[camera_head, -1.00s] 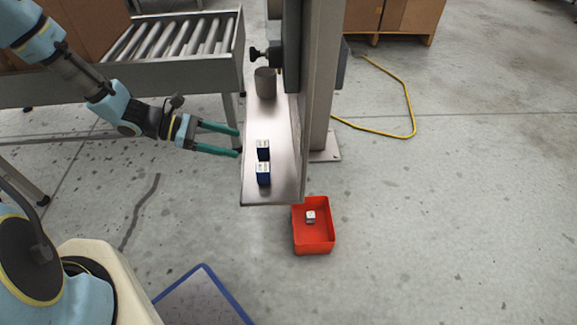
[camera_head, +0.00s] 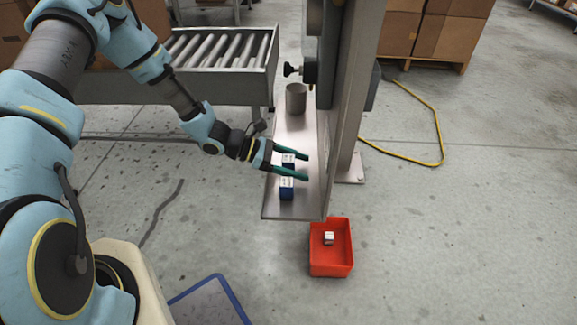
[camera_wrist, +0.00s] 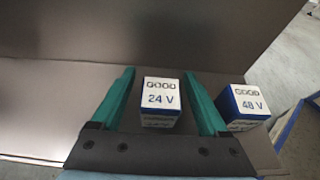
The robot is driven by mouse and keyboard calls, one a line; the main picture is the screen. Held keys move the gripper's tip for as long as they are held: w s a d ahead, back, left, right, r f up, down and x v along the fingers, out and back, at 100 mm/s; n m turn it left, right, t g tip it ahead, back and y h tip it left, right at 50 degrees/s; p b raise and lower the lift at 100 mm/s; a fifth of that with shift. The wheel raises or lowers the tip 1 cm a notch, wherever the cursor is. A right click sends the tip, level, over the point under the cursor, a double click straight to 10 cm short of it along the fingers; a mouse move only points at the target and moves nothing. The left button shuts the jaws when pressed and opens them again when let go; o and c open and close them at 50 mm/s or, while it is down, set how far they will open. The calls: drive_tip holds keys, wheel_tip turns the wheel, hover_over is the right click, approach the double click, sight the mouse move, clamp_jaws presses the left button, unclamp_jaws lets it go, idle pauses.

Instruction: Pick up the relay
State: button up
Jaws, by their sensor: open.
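Two small blue boxes with white label faces, which look like relays, stand on the metal shelf (camera_head: 285,208). In the wrist view one is marked 24 V (camera_wrist: 160,100) and the other 48 V (camera_wrist: 246,104). In the head view the 24 V relay (camera_head: 288,158) is the farther one and the 48 V relay (camera_head: 287,191) the nearer. My gripper (camera_head: 306,167) is open. Its green fingers lie on either side of the 24 V relay, with a narrow gap at each side in the wrist view. The 48 V relay is outside the right finger.
A grey metal cup (camera_head: 296,98) stands farther back on the shelf. An upright metal post (camera_head: 352,100) rises along the shelf's right side. A red bin (camera_head: 331,264) holding a small white block (camera_head: 329,238) sits below the shelf's front end. A roller conveyor (camera_head: 170,88) is behind left.

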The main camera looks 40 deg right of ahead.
drive_tip(key=shift+d, duration=0.1)
drive_tip(key=shift+c, duration=0.2)
clamp_jaws()
idle(0.4)
